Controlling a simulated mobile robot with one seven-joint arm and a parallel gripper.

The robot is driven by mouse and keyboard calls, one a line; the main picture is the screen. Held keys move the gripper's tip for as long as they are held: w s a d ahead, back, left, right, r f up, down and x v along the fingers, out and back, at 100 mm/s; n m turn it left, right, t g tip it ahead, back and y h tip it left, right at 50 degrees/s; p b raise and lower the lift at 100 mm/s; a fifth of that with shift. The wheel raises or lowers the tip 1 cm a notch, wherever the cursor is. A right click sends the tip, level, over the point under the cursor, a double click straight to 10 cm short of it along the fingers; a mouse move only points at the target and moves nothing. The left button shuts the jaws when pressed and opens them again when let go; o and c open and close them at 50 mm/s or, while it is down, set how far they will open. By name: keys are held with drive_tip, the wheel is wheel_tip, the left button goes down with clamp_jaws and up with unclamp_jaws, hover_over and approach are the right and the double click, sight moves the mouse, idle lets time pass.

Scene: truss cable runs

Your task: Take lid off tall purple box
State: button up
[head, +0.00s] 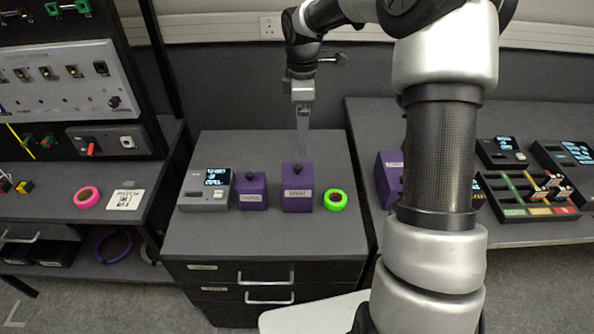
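The tall purple box (297,203) stands upright on the grey top of the middle cabinet. Its lid (291,174) is on, with a black knob (297,168) on top and a white label on the front. My gripper (303,150) points down behind and above the box, seen edge-on, apart from the knob as far as I can tell. I cannot see whether its fingers are apart; nothing shows held in it. A shorter purple box (251,198) with a black knob stands just left of the tall one.
A grey device with a display (206,190) stands at the cabinet's left. A green ring (335,200) lies close right of the tall box. Another purple box (388,178) on the right bench is partly hidden by my arm. The cabinet's front strip (260,238) is clear.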

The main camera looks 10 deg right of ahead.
hover_over(303, 173)
drive_tip(key=f, duration=0.7)
drive_tip(key=shift+w+a+f, duration=0.2)
drive_tip(key=shift+w+f, duration=0.05)
drive_tip(key=shift+w, duration=0.15)
drive_tip(key=f, duration=0.5)
drive_tip(key=shift+s+d+f+p, duration=0.2)
drive_tip(key=shift+s+f+p, duration=0.1)
drive_tip(key=c, duration=1.1)
